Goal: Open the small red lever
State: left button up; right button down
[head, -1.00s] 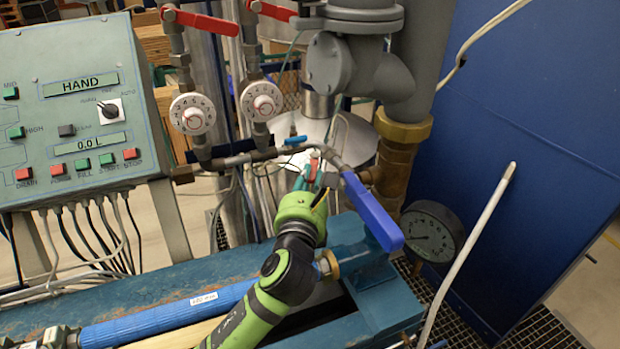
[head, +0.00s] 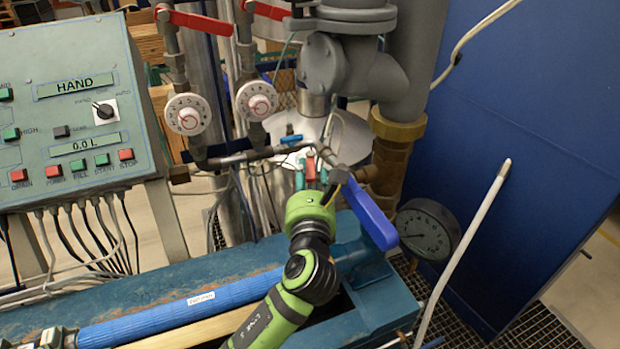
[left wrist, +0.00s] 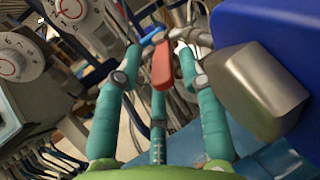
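The small red lever (head: 310,172) hangs at the pipe junction in the middle of the head view. In the left wrist view the red lever (left wrist: 163,65) points down toward my palm, between the teal fingers. My left gripper (head: 311,178) is in front of it, with its fingers on both sides of the lever. In the left wrist view the left gripper (left wrist: 159,62) is open, with gaps visible beside the lever. A third finger is below it. Whether any finger touches the lever is not clear. My right gripper is not in view.
A large blue lever (head: 371,213) and its metal stem (left wrist: 255,90) are close to the right of my left gripper. A small blue handle (head: 291,139) is just above. Two dials (head: 187,114) (head: 256,100), a pressure gauge (head: 428,230) and a control panel (head: 70,110) surround the area.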

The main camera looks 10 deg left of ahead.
pick_arm(q)
jog(key=shift+f, duration=0.1)
jog(key=shift+s+d, duration=0.1)
jog(key=shift+s, duration=0.1)
jog(key=s+d, duration=0.1)
jog(key=s, duration=1)
jog(key=shift+s+d, duration=0.25)
jog(key=shift+s, duration=0.05)
